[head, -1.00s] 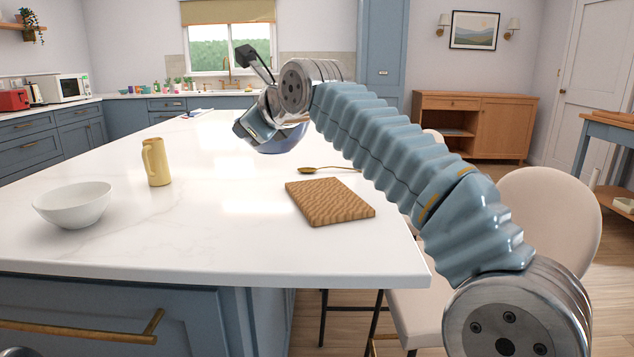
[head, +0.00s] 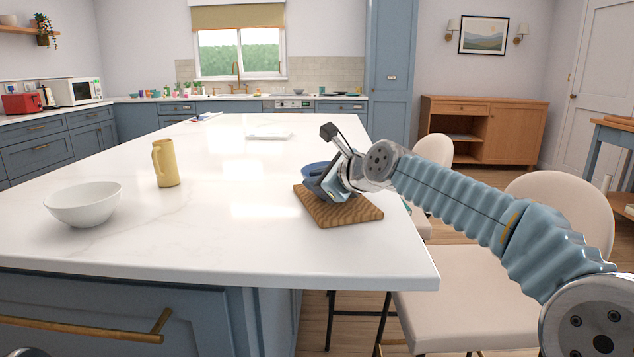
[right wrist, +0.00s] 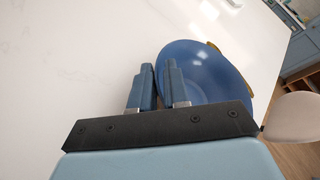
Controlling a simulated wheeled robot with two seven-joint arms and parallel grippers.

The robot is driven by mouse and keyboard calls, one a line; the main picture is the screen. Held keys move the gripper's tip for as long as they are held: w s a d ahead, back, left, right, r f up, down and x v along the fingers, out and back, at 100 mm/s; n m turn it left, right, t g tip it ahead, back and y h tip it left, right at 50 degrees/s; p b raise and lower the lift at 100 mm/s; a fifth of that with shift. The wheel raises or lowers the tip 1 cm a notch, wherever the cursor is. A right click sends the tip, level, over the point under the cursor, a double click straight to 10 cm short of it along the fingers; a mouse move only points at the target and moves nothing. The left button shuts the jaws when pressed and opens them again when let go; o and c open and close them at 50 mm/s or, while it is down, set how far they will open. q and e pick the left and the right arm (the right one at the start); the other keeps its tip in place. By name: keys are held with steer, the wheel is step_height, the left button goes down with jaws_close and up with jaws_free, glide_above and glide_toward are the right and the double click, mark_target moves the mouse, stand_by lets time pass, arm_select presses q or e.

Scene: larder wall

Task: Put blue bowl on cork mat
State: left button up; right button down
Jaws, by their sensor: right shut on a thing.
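The brown cork mat (head: 345,214) lies flat near the right edge of the white island. My right gripper (head: 322,188) is above it in the head view, shut on the wall of the blue bowl (head: 313,170). In the right wrist view, the blue bowl (right wrist: 212,80) has its left rim between the two fingers (right wrist: 160,68). The bowl is over the rear part of the mat in the head view and is partly hidden by the gripper. I cannot tell whether it touches the mat. My left gripper is not in view.
A white bowl (head: 84,204) and a yellow jug (head: 165,163) stand on the left of the island. A flat white item (head: 269,135) lies farther back. Cream chairs (head: 560,205) line the right side. The island's middle is clear.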

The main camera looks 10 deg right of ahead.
steer(key=c, duration=1.1)
jaws_free()
steer(key=b+v, duration=0.1)
steer(key=v, duration=1.1)
